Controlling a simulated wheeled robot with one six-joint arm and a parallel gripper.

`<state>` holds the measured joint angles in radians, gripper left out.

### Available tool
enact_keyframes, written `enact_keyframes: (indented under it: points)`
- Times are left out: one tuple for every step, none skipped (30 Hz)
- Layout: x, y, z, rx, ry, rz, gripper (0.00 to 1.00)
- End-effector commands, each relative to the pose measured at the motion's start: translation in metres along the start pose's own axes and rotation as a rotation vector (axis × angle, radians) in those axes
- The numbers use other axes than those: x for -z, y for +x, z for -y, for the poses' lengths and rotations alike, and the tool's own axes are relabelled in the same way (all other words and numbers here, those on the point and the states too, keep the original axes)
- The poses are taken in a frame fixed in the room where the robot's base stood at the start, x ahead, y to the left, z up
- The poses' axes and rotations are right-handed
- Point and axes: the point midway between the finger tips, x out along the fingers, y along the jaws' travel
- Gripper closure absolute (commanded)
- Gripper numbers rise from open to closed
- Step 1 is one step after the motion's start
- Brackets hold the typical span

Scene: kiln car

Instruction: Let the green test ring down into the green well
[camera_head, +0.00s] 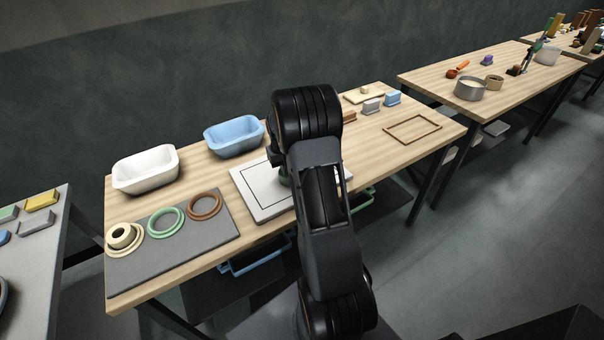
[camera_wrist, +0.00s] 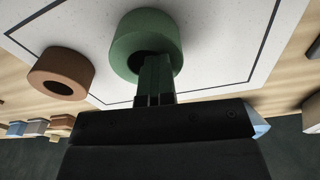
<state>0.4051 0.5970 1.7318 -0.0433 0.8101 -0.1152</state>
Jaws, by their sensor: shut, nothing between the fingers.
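The green test ring (camera_wrist: 135,30), thick with a dark central hole, rests on the white board in the wrist view. In the head view only a sliver of it (camera_head: 284,181) shows beside my arm. My gripper (camera_wrist: 155,62) is shut and empty, its fingertips overlapping the near side of the ring's hole; I cannot tell whether they are inside it or above it. The green well (camera_head: 166,222) is a flat green ring on the grey mat in the head view, with nothing in it. My arm hides the gripper in the head view.
A brown ring (camera_wrist: 62,75) stands close beside the green one on the white board (camera_head: 253,203). On the grey mat (camera_head: 190,250), a brown well (camera_head: 204,205) is empty and a cream well (camera_head: 119,249) holds a cream ring. White (camera_head: 147,170) and blue (camera_head: 234,137) tubs stand behind.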

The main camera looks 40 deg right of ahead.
Motion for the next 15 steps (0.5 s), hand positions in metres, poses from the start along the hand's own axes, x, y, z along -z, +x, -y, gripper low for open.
enact_keyframes:
  points:
    - [-0.0163,0.0246,0.0088,0.018,0.000,0.061,1.00]
    - [-0.0162,0.0239,0.0087,0.018,0.000,0.061,1.00]
    - [-0.0161,0.0230,0.0086,0.018,0.000,0.060,1.00]
    - [-0.0161,0.0224,0.0085,0.018,-0.001,0.059,1.00]
    - [-0.0160,0.0217,0.0084,0.018,-0.001,0.059,1.00]
    - [-0.0159,0.0208,0.0082,0.018,-0.001,0.058,1.00]
    - [-0.0158,0.0202,0.0080,0.019,-0.001,0.058,1.00]
    - [-0.0157,0.0196,0.0079,0.019,-0.001,0.057,1.00]
    - [-0.0156,0.0189,0.0077,0.019,-0.001,0.056,1.00]
    - [-0.0155,0.0185,0.0075,0.019,-0.001,0.056,1.00]
    - [-0.0154,0.0183,0.0074,0.019,-0.001,0.055,1.00]
    - [-0.0153,0.0180,0.0071,0.019,-0.001,0.054,1.00]
    - [-0.0152,0.0177,0.0070,0.019,-0.001,0.053,1.00]
    - [-0.0151,0.0174,0.0068,0.019,-0.002,0.053,1.00]
    - [-0.0150,0.0168,0.0066,0.020,-0.002,0.052,1.00]
